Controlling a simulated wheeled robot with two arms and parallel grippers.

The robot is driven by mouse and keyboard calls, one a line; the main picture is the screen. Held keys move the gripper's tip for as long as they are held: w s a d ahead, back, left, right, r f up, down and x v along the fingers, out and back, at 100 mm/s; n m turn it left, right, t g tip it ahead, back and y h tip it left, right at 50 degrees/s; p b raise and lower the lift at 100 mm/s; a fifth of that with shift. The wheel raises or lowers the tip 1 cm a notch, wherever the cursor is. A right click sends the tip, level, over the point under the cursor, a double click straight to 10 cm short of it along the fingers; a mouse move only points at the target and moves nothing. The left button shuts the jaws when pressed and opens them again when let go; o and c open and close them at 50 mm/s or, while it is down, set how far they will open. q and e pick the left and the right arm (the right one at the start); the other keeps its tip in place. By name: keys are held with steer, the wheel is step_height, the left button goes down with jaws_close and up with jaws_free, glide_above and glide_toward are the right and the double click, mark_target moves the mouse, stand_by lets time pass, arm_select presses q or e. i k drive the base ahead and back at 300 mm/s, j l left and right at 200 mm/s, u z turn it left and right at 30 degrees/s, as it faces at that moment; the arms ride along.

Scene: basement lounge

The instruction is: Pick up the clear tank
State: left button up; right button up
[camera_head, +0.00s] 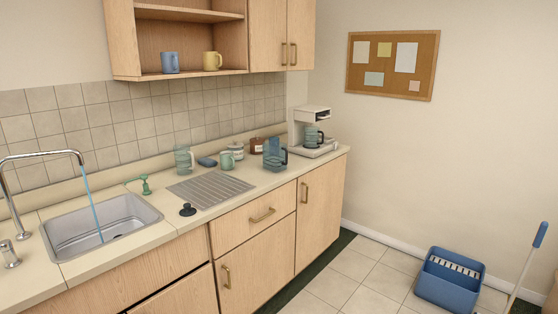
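A clear, blue-tinted tank (272,157) with a dark handle on its right side stands upright on the counter, left of the coffee maker (310,116). A second clear vessel (183,161), with a handle, stands further left behind the ribbed drainboard (209,189). From its looks, the one near the coffee maker seems the better match for the clear tank, but I cannot be certain. Neither of my grippers is in view.
Near the tank are a green mug (227,160), a whitish cup (237,150), a brown jar (257,145) and a blue item (207,162). A carafe (311,138) sits in the coffee maker. Water runs into the sink (122,210). A blue bucket (447,287) stands on the floor.

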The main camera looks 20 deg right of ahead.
mark_target(274, 152)
steer(key=i+l, duration=0.3)
steer(key=i+l+z, duration=0.1)
steer(key=i+l, duration=0.15)
steer(key=i, duration=0.2)
